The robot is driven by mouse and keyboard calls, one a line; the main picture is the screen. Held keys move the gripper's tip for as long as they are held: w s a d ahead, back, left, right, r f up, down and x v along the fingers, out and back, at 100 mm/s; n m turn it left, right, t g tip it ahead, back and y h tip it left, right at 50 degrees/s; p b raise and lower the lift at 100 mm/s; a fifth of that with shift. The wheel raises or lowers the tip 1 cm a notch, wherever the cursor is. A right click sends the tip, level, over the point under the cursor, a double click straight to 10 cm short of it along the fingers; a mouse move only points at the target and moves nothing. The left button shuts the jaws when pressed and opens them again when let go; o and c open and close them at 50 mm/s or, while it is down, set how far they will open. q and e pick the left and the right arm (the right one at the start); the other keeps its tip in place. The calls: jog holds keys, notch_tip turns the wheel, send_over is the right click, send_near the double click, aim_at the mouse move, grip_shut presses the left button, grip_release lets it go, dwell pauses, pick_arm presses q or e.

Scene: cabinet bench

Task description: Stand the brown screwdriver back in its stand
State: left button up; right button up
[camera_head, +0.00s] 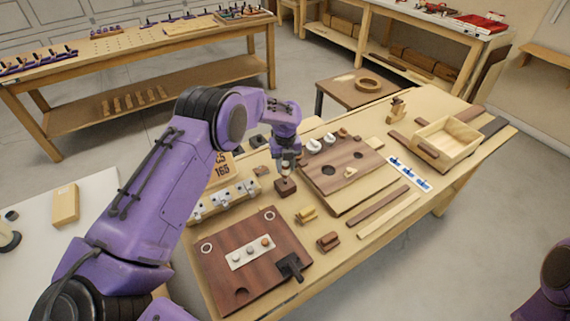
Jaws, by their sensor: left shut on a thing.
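My left gripper (286,168) points down over the middle of the bench, shut on the brown screwdriver, which is mostly hidden by the fingers. Directly below the fingertips is a small dark brown block (285,188), which looks like the stand. I cannot tell whether the screwdriver touches the block or is inside it. My right gripper is out of view; only part of a purple arm shows at the lower right.
A reddish-brown board (220,262) lies in front, and another brown board with holes (318,178) lies to the right. A yellow block (306,215) and a brown block (328,241) sit between them. A clamp rail (222,203) is left. An open wooden box (447,143) stands far right.

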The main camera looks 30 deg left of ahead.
pick_arm(q)
jog(key=shift+f+b, duration=1.35)
jog(key=shift+f, duration=0.4)
dwell(1.2)
jog(key=o, duration=1.6)
jog(key=shift+c, duration=0.2)
jog(key=shift+r+p, duration=2.65)
jog(key=shift+r, duration=1.15)
jog(key=shift+f, duration=0.1)
